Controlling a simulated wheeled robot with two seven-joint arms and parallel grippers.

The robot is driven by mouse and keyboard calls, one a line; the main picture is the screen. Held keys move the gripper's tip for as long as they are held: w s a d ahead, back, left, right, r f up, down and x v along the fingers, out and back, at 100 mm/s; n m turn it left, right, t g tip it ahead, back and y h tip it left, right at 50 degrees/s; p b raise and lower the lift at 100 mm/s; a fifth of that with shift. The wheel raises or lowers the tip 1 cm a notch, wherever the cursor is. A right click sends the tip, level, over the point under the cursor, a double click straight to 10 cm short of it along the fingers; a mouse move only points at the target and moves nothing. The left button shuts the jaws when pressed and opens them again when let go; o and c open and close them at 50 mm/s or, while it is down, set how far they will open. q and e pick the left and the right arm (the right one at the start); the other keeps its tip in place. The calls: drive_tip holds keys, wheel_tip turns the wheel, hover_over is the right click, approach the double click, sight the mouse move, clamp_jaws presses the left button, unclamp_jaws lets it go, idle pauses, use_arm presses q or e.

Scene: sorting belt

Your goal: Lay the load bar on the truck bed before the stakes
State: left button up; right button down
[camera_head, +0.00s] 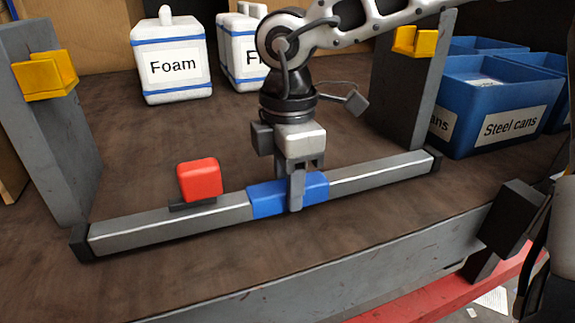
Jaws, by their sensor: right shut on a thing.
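The load bar (380,179) is a long grey bar with black end caps and a blue middle band (262,200). It spans in front of the left stake (45,130) and the right stake (412,95), close to their feet. It is at or just above the brown truck bed (130,150); I cannot tell if it touches. My right gripper (296,190) points down and is shut on the bar at the blue band, hiding part of it. A red block (199,180) on a dark base shows at the bar's left half. My left gripper is not in view.
Each stake carries a yellow bracket (45,76). White foam containers (172,65) stand at the back. Blue bins, one labelled steel cans (470,125), stand at the right. The grey front edge (330,280) of the bed lies nearer, with a red rail (440,297) below.

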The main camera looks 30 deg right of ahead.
drive_tip(key=shift+a+f, duration=0.1)
drive_tip(key=shift+f, duration=0.2)
drive_tip(key=shift+f+b, duration=0.3)
drive_tip(key=shift+b, duration=0.15)
drive_tip(key=c, duration=1)
unclamp_jaws()
drive_tip(key=shift+o, duration=0.2)
wheel_tip(320, 180, up, 12)
drive_tip(key=p, duration=0.1)
drive_tip(key=shift+r, duration=0.2)
